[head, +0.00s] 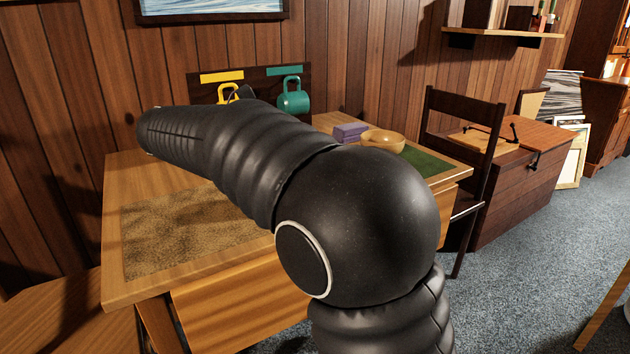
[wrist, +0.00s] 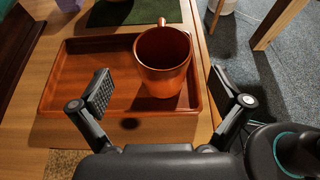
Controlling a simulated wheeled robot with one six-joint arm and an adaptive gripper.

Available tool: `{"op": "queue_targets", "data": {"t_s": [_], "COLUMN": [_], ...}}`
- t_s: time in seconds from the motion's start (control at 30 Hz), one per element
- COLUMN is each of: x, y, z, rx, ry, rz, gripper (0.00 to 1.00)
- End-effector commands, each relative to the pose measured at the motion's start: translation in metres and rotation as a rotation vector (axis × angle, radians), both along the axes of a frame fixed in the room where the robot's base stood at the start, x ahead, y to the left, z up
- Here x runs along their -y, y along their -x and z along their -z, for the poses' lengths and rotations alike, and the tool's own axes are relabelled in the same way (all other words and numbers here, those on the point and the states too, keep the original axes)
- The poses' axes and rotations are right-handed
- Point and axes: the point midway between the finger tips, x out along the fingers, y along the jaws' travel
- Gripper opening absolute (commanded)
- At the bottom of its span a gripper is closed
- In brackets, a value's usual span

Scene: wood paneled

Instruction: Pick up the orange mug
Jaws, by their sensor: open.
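The orange mug (wrist: 160,82) stands upright in a reddish-brown tray (wrist: 75,101) in the wrist view. Its handle shows at the far side of its rim. My gripper (wrist: 168,93) is open, with one finger to the left of the mug and the other to its right. Neither finger visibly touches it. In the head view my own arm hides the mug, the tray and the gripper.
The tray lies on a wooden desk (head: 120,220). A purple block (head: 350,132) and a wooden bowl (head: 383,141) are on the desk's right. A dark chair (head: 487,150) stands beside it.

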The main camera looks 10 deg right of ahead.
Motion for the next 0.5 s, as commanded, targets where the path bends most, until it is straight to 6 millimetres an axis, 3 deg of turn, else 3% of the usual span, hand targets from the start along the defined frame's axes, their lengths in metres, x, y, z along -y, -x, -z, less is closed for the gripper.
{"op": "queue_targets", "data": {"t_s": [0.5], "x": [0.047], "y": [-0.012], "z": [0.022], "rx": [0.001], "ry": [0.0], "rz": [0.003], "gripper": [1.0]}}
